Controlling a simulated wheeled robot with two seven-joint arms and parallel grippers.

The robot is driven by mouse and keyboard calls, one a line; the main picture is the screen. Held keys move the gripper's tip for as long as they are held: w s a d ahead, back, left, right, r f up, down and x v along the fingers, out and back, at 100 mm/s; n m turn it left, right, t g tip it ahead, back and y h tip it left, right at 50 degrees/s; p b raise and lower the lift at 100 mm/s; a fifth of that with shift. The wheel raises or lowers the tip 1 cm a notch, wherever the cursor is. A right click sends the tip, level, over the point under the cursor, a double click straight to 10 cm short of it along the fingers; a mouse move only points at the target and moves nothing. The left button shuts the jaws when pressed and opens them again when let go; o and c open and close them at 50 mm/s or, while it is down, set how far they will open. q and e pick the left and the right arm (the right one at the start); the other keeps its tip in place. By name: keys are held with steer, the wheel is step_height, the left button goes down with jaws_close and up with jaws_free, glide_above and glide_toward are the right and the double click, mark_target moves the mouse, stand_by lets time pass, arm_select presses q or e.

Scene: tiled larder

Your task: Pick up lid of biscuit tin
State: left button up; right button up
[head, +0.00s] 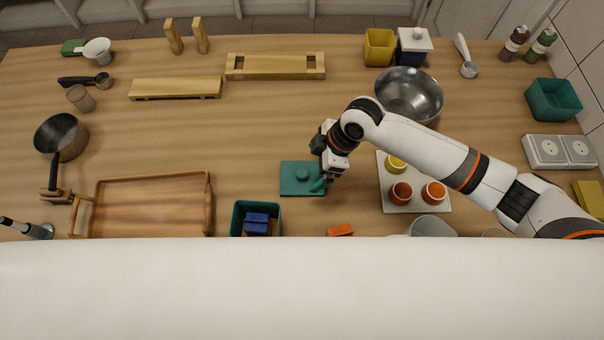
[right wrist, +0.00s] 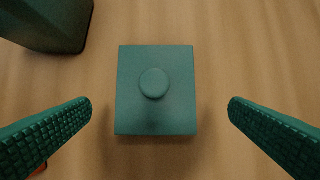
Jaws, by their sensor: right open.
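The teal lid (head: 290,188) is a flat square with a round knob on top. It lies on the wooden table near the middle of the head view, and it also shows in the right wrist view (right wrist: 132,115). My right gripper (head: 321,180) is over the lid's right side in the head view. In the right wrist view its open fingers (right wrist: 160,108) stand to either side of the lid, apart from it, with nothing between them touching. A teal open box (head: 236,218), probably the tin, holds a blue block. My left gripper is not in view.
A wooden tray (head: 150,203) lies to the left. A white board (head: 420,179) with several cups stands under my right arm, with a metal bowl (head: 409,95) behind. An orange item (head: 340,230) lies in front.

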mark_target(306, 172)
steer(key=x, duration=0.3)
steer(key=p+x, duration=0.1)
steer(key=shift+s+a, duration=0.3)
steer(key=shift+a, duration=0.1)
steer(key=shift+a+f, duration=0.15)
steer(key=shift+f, duration=0.35)
steer(key=c, duration=0.8)
